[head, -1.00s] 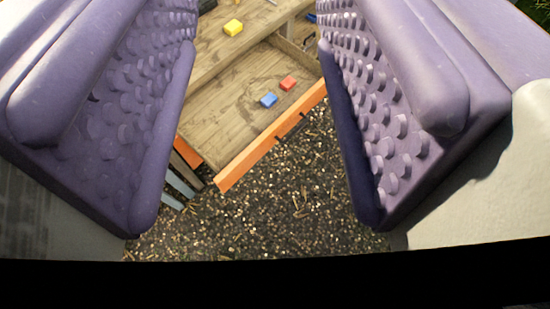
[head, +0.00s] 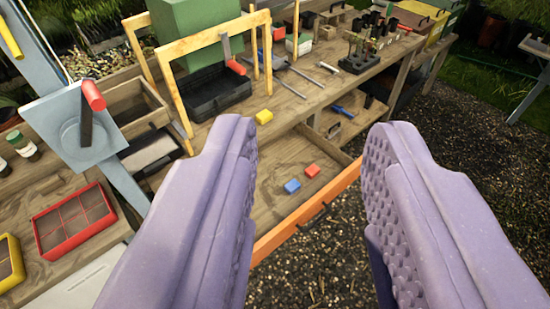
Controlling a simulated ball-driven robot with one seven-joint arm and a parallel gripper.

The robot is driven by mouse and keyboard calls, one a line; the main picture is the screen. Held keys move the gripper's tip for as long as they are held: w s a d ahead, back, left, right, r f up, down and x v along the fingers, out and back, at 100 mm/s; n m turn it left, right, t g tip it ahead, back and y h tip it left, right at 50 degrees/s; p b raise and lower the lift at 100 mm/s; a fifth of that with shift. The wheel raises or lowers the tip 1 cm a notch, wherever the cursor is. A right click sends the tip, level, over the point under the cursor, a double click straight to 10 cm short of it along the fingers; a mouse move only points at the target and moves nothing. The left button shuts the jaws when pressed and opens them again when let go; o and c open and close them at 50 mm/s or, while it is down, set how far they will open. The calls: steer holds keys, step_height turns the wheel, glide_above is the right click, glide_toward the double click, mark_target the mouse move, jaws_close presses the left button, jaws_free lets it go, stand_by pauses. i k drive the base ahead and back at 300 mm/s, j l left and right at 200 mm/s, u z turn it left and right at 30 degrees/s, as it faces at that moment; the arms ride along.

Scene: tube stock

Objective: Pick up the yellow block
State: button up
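The yellow block (head: 264,117) lies on the wooden workbench top (head: 290,106), near its front edge and above the open drawer. My gripper (head: 322,140) is open and empty, with its two purple studded fingers wide apart in the foreground. In the picture the yellow block shows just above the left fingertip, and it looks well beyond the fingers. Nothing hides the block.
An open drawer with an orange front (head: 307,215) holds a blue block (head: 292,186) and a red block (head: 312,171). A wooden frame (head: 207,40) and a black toolbox (head: 213,92) stand behind the yellow block. A red divided tray (head: 76,236) is at left. Gravel lies at right.

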mark_target(266, 116)
steer(key=i+l+u, duration=0.25)
steer(key=i+l, duration=0.35)
steer(key=i+l+u, duration=0.25)
steer(key=i+l, duration=0.35)
steer(key=i+l+u, duration=0.1)
steer(key=i+l, duration=0.25)
steer(key=i, duration=0.15)
steer(key=i+l+u, duration=0.15)
steer(key=i+l, duration=0.2)
steer(key=i, duration=0.15)
